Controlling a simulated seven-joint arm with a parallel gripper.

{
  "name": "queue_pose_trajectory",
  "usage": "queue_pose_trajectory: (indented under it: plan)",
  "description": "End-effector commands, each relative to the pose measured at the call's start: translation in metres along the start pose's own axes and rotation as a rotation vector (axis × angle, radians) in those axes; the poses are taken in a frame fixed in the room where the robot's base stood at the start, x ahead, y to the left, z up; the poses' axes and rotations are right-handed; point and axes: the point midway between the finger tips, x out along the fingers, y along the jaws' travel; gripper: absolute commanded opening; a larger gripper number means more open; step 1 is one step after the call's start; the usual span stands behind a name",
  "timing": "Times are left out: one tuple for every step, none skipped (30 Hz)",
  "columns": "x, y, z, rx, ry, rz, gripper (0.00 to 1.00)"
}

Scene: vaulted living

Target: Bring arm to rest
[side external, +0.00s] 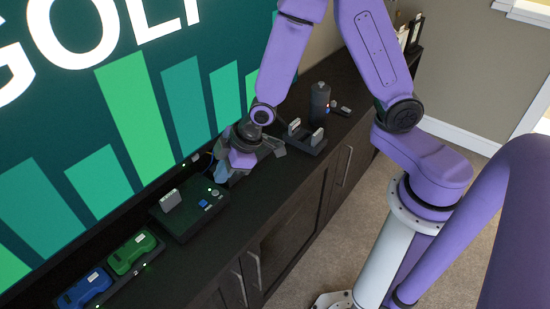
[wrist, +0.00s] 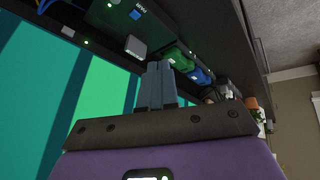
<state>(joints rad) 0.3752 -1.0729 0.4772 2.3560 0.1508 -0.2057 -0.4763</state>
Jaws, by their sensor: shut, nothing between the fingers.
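My purple arm reaches over the dark cabinet (side external: 262,212) in the side external view. My gripper (side external: 222,173) is low near the screen, just beyond the black box, and partly hidden by my own wrist. In the wrist view my gripper (wrist: 158,68) shows its two grey fingers side by side, closed together and empty. I cannot tell from these views whether the fingertips touch anything.
The black box (side external: 183,226) with a grey upright block (side external: 170,199) stands beside my gripper. Green (side external: 133,252) and blue (side external: 84,287) devices lie at lower left. A two-slot holder (side external: 306,141) and dark cylinder (side external: 320,102) stand behind. The large screen (side external: 140,110) borders the cabinet.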

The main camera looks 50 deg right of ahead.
Motion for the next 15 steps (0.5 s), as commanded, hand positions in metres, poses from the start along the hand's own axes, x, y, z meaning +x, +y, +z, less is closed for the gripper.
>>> queue_pose_trajectory:
  plan:
    - [-0.018,-0.010,0.000,-0.003,-0.010,-0.031,0.00]
    - [-0.028,-0.017,0.003,-0.003,-0.026,-0.052,0.00]
    - [-0.041,-0.026,0.007,-0.005,-0.047,-0.077,0.00]
    - [-0.051,-0.032,0.011,-0.008,-0.062,-0.095,0.00]
    - [-0.061,-0.039,0.015,-0.009,-0.079,-0.112,0.00]
    - [-0.075,-0.047,0.020,-0.011,-0.102,-0.132,0.00]
    - [-0.085,-0.052,0.026,-0.015,-0.119,-0.146,0.00]
    - [-0.096,-0.058,0.031,-0.018,-0.139,-0.159,0.00]
    - [-0.110,-0.065,0.039,-0.022,-0.164,-0.174,0.00]
    - [-0.120,-0.070,0.045,-0.025,-0.182,-0.185,0.00]
    - [-0.131,-0.074,0.052,-0.029,-0.202,-0.194,0.00]
    - [-0.145,-0.080,0.062,-0.035,-0.229,-0.204,0.00]
    - [-0.155,-0.084,0.069,-0.038,-0.249,-0.209,0.00]
    - [-0.166,-0.087,0.076,-0.043,-0.269,-0.215,0.00]
    - [-0.178,-0.092,0.086,-0.047,-0.295,-0.219,0.00]
